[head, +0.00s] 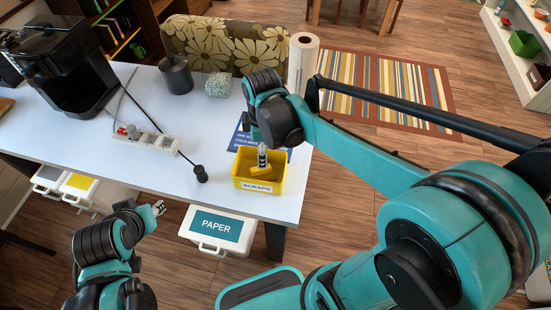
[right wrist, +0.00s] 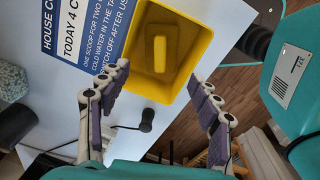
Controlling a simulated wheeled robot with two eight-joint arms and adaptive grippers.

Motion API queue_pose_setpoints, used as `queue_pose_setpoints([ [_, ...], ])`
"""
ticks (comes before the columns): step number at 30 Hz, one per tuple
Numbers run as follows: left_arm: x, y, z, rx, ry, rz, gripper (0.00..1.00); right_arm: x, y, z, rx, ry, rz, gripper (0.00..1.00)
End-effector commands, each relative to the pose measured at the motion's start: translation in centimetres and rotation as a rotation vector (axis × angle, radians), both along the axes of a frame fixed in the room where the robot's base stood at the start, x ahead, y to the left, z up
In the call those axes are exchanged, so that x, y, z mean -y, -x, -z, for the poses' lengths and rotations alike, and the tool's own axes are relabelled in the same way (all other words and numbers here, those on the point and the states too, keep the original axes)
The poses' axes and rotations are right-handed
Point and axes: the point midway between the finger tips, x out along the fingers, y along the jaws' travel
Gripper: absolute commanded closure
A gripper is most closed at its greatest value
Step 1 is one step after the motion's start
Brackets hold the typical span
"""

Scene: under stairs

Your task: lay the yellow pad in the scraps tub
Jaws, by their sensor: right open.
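The scraps tub (head: 258,184) is a yellow open box labelled SCRAPS at the table's front right corner. It also shows in the right wrist view (right wrist: 182,92). The yellow pad (right wrist: 160,53) is inside the tub, apart from the walls in the right wrist view. In the head view the pad (head: 261,170) is partly hidden by my right gripper. My right gripper (head: 262,160) points down over the tub, its fingers apart with nothing between them. My left gripper (head: 158,208) is in front of the table, away from the tub; its jaw opening is unclear.
A blue printed sign (right wrist: 75,35) lies beside the tub. A power strip (head: 150,138), a black cable end (head: 201,174), a grey canister (head: 176,74), a patterned block (head: 219,84) and a black coffee machine (head: 65,65) are on the table. A white PAPER bin (head: 216,229) is below the table edge.

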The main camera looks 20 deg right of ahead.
Motion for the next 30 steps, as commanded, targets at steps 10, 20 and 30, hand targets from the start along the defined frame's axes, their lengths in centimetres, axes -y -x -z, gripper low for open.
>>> queue_pose_setpoints([
  [10,0.0,0.0,0.0,0.000,0.000,0.000,0.65,3.0,6.8,-2.8,0.341,-0.233,0.823,0.37],
  [20,0.0,0.0,0.0,0.000,0.000,0.000,0.65,3.9,8.9,-2.7,0.458,-0.420,1.164,0.37],
  [30,0.0,0.0,0.4,0.000,0.000,0.000,0.65,3.9,8.8,-2.3,0.459,-0.423,1.169,0.37],
])
